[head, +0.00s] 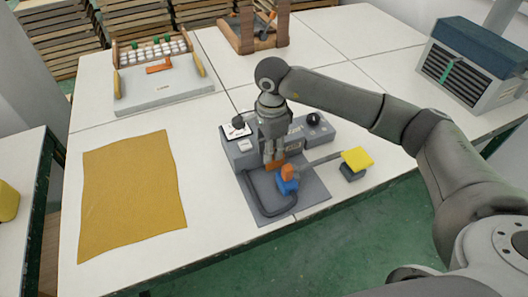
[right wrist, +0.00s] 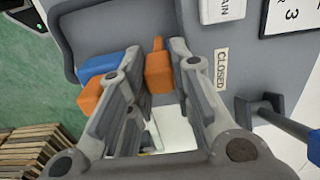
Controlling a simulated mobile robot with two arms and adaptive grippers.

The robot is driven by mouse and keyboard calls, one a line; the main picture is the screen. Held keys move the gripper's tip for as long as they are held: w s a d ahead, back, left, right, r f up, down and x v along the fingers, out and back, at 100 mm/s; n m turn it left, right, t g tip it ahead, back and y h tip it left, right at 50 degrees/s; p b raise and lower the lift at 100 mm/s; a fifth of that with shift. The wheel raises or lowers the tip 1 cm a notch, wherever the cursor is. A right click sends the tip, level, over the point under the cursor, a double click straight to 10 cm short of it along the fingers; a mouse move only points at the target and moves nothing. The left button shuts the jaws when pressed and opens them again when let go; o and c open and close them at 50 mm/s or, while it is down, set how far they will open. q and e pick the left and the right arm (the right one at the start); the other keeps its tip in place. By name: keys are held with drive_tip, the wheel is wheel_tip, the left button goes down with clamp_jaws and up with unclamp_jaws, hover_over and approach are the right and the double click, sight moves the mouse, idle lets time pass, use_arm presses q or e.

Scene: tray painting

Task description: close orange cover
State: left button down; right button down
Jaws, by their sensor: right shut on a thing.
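A grey device (head: 240,160) stands on the white table in the head view. My right gripper (head: 273,156) points down over its front. The orange cover (head: 274,165) is between the fingertips. In the right wrist view, my right gripper (right wrist: 157,55) is shut on the orange cover (right wrist: 158,72), which has a small tab at its top. Beside it is another orange piece (head: 288,171) on a blue block (head: 287,187), which also shows in the right wrist view (right wrist: 91,96). A label reading CLOSED (right wrist: 222,68) is on the device. My left gripper is not seen.
A grey bar extends from the device toward a yellow pad (head: 357,159) at right. A black knob (head: 313,119) is on top of the device. A yellow cloth (head: 130,195) lies at left. A tray with white pieces (head: 160,85) and a blue-topped box (head: 470,65) stand farther back.

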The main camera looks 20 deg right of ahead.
drive_tip(key=shift+w+d, duration=0.1)
drive_tip(key=shift+d, duration=0.1)
drive_tip(key=c, duration=1.3)
unclamp_jaws()
drive_tip(key=shift+d, duration=0.1)
drive_tip(key=shift+r, duration=0.15)
wheel_tip(320, 180, up, 12)
drive_tip(key=shift+f, duration=0.15)
